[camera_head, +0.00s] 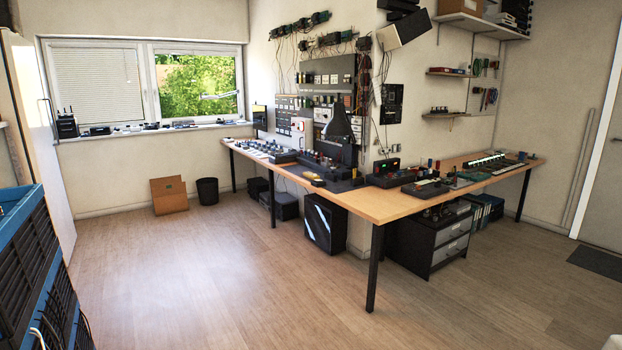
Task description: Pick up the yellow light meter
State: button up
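A small yellow item (318,183) lies on the wooden workbench (375,207), near its front edge and left of the bench corner. It is too small in the picture to tell for sure whether it is the yellow light meter. Dark equipment stands just behind it. My gripper is not in view.
The L-shaped bench holds several devices, with a black lamp (340,127) at the corner. A bench leg (375,270), a drawer unit (430,240) and a black case (325,223) stand at floor level. A blue-black rack (38,265) is at left. The floor (220,275) between is clear.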

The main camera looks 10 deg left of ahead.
aim_at(308, 174)
jog(key=u, duration=0.65)
jog(key=i, duration=1.6)
jog(key=u, duration=0.85)
jog(key=i, duration=1.95)
jog(key=u, duration=0.3)
jog(key=i, duration=2)
jog(key=z, duration=0.25)
jog(key=i, duration=1.6)
jog(key=z, duration=1.25)
jog(key=i, duration=0.9)
jog(key=z, duration=1.55)
jog(key=i, duration=0.75)
jog(key=z, duration=0.35)
